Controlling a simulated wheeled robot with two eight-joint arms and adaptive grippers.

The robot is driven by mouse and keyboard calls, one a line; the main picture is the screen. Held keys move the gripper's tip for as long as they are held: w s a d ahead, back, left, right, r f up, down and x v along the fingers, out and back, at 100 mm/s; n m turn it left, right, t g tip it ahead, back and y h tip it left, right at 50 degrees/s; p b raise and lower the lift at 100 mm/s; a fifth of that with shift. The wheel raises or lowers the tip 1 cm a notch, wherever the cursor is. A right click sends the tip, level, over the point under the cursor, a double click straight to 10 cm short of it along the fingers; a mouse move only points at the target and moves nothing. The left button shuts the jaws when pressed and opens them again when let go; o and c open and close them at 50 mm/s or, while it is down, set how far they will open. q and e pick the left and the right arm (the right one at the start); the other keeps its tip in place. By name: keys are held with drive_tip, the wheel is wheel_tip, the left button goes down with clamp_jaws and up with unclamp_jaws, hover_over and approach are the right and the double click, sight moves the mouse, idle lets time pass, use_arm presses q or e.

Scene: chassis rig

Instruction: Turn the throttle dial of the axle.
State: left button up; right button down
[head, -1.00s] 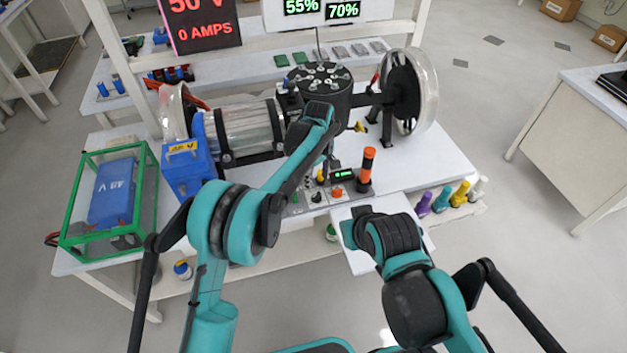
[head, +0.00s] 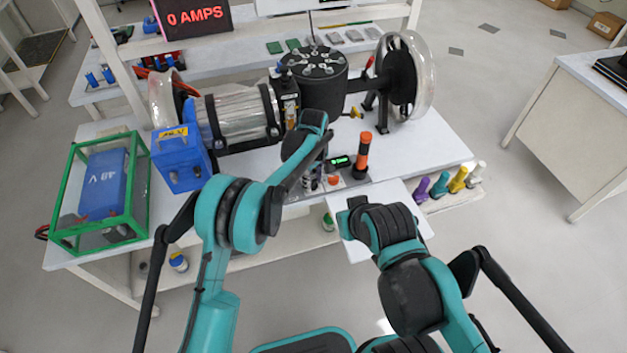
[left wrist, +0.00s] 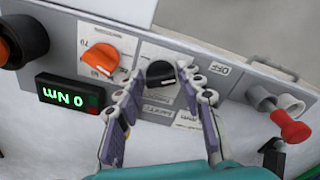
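The control panel shows in the left wrist view, with a black dial (left wrist: 160,75) and an orange dial (left wrist: 100,57) side by side. Small labels sit around them, too unclear to tell which is the throttle dial. My left gripper (left wrist: 162,84) is open, its two purple-padded fingers on either side of the black dial. I cannot tell whether they touch it. In the head view, my left gripper (head: 311,180) is over the panel and hides the black dial; the orange dial (head: 334,181) shows beside it. My right gripper is not visible; only its arm shows.
A green-lit display (left wrist: 70,93) reads 0 Nm beside the dials. A red plunger (left wrist: 290,125) sticks out at the right. An orange-and-black post (head: 362,155) stands near the panel. The motor (head: 240,115) and wheel (head: 410,80) fill the bench behind.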

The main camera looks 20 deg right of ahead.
use_arm(q)
drive_tip(key=c, duration=0.5)
drive_tip(key=shift+c, duration=0.2)
